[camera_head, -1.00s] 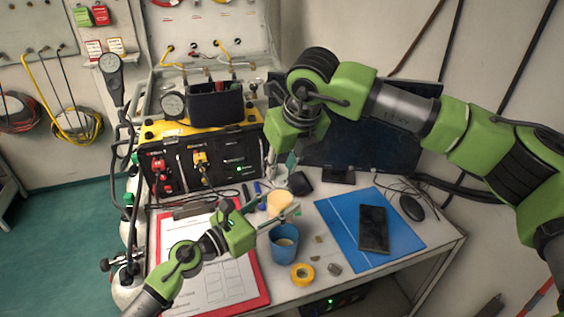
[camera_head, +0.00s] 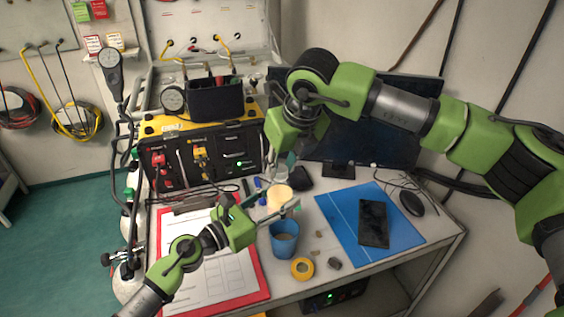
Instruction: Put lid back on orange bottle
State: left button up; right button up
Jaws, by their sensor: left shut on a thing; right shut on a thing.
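A pale orange, round-topped thing (camera_head: 279,195), which looks like the orange bottle, stands on the bench behind the blue cup. My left gripper (camera_head: 290,207) is low at its front right side, fingers pointing right. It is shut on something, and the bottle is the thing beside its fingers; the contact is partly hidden. My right gripper (camera_head: 284,159) reaches down from above, behind the bottle. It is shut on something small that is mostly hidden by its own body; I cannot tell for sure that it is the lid.
A blue cup (camera_head: 284,246) stands just in front of the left fingers. A yellow tape roll (camera_head: 302,268) and small pieces lie before it. A blue mat (camera_head: 335,217) with a dark phone (camera_head: 374,222) is right, a red-edged clipboard (camera_head: 262,290) left. A yellow-black panel case (camera_head: 215,150) stands behind.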

jog(key=m, duration=0.1)
jog(key=m+h, duration=0.1)
jog(key=m, duration=0.2)
jog(key=shift+a+t+h, duration=0.3)
jog(key=shift+h, duration=0.1)
jog(key=m, duration=0.2)
jog(key=m+h, duration=0.1)
jog(key=m, duration=0.1)
jog(key=shift+a+f+m+h, duration=0.1)
jog(key=shift+a+m+h, duration=0.1)
jog(key=shift+m+h, duration=0.15)
jog(key=m, duration=0.2)
jog(key=m+g+h, duration=0.1)
jog(key=m, duration=0.1)
jog(key=m+h, duration=0.1)
jog(key=m, duration=0.2)
jog(key=shift+w+a+g, duration=0.2)
jog(key=shift+a+g, duration=0.05)
jog(key=shift+g, duration=0.05)
jog(key=m+g+h, duration=0.1)
jog(key=m, duration=0.3)
jog(key=shift+w, duration=0.15)
jog(key=o, duration=0.7)
jog(key=shift+c, duration=0.2)
